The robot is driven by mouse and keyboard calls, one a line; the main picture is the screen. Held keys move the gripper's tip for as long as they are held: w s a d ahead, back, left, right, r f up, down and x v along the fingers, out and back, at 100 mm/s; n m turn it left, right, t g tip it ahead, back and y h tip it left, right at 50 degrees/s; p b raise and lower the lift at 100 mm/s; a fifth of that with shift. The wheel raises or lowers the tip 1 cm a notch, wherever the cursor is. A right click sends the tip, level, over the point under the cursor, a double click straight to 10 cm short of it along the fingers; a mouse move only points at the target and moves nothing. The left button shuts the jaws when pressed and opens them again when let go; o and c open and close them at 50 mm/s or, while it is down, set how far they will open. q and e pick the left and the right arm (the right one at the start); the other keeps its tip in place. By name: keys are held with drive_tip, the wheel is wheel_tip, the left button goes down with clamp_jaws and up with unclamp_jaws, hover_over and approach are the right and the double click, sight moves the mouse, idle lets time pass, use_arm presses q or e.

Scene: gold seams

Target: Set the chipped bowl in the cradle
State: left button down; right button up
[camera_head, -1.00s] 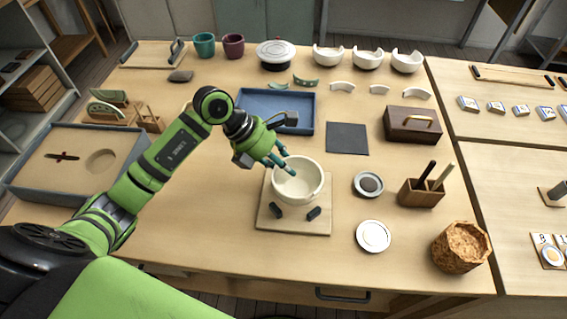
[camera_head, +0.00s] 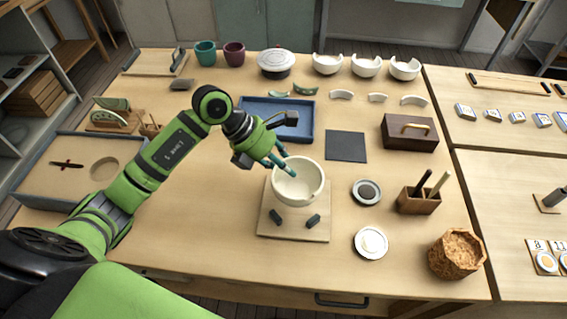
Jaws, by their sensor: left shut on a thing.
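The cream bowl (camera_head: 298,187) is upright over the cradle (camera_head: 295,229), a square wooden board with two dark pads showing at its front. A small notch shows at the right of the bowl's rim. My left gripper (camera_head: 285,168) is shut on the bowl's back left rim, with a finger reaching inside. The bowl hides the back middle of the cradle. I cannot tell whether the bowl touches the board or hangs just above it. My right gripper is not in view.
Right of the cradle are two small dishes (camera_head: 371,257), a wooden tool holder (camera_head: 418,204) and a cork pot (camera_head: 456,254). Behind are a blue tray (camera_head: 309,134), a dark mat (camera_head: 346,147) and a wooden box (camera_head: 410,145). Several broken white bowls (camera_head: 366,68) stand at the back.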

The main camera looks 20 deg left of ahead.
use_arm(q)
drive_tip(key=shift+f, duration=0.1)
drive_tip(key=shift+f+b, duration=1.15)
drive_tip(key=shift+f+b, duration=0.5)
drive_tip(key=shift+b, duration=0.3)
idle(1.3)
drive_tip(key=shift+f+b, duration=0.5)
drive_tip(key=shift+f, duration=0.1)
idle(0.6)
drive_tip(key=c, duration=0.9)
unclamp_jaws()
drive_tip(key=shift+c, duration=0.2)
drive_tip(key=o, duration=0.5)
drive_tip(key=shift+o, duration=0.2)
